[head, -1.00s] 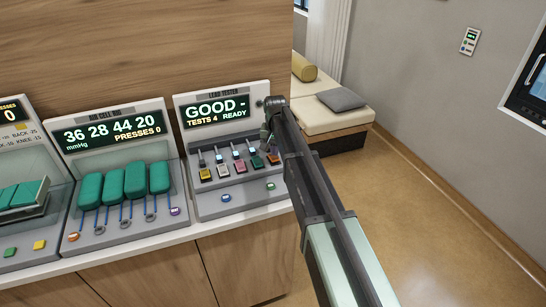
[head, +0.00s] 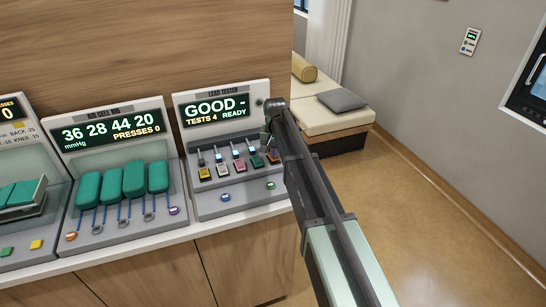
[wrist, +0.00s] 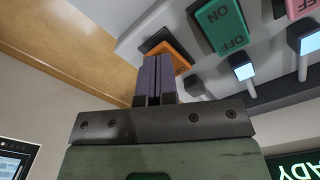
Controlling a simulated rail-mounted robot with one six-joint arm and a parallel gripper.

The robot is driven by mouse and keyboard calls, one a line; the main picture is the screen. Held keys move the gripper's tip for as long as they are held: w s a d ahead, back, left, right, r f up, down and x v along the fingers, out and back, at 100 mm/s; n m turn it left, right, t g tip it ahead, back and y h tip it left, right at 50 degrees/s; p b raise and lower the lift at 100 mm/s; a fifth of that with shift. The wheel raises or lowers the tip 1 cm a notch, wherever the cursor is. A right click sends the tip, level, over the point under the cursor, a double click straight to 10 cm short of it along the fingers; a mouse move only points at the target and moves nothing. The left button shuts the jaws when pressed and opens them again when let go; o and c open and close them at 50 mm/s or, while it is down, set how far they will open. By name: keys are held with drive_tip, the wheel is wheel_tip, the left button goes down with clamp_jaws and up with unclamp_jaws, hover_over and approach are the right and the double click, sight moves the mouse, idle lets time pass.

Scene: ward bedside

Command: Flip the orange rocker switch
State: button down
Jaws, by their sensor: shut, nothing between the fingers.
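The orange rocker switch (head: 274,156) is the rightmost in the row of coloured rockers on the lead tester (head: 232,207). In the wrist view the orange rocker (wrist: 181,60) shows partly behind my fingertips. My gripper (wrist: 153,60) is shut and empty, its purple fingers side by side at the orange rocker. I cannot tell whether they touch it. Part of the rocker is hidden, so its position is unclear. In the head view my arm hides most of the gripper. The tester's display (head: 215,110) reads GOOD -, TESTS 4, READY.
A green ON/OFF rocker (wrist: 220,27) is right beside the orange one. Small levers (wrist: 243,69) with lit tips stand near the rockers. An air cell rig (head: 110,135) stands left of the tester. The floor (head: 430,210) to the right is clear.

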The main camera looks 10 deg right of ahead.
drive_tip(key=shift+f+b, duration=0.5)
drive_tip(key=shift+f, duration=0.05)
wheel_tip(320, 180, up, 7)
drive_tip(key=p, duration=0.7)
drive_tip(key=shift+r, duration=0.2)
drive_tip(key=shift+f, duration=0.15)
drive_tip(key=s+f+n+b, duration=0.2)
drive_tip(key=s+n, duration=0.2)
drive_tip(key=s, duration=2.8)
drive_tip(key=shift+f+b, duration=0.35)
drive_tip(key=shift+f, duration=0.05)
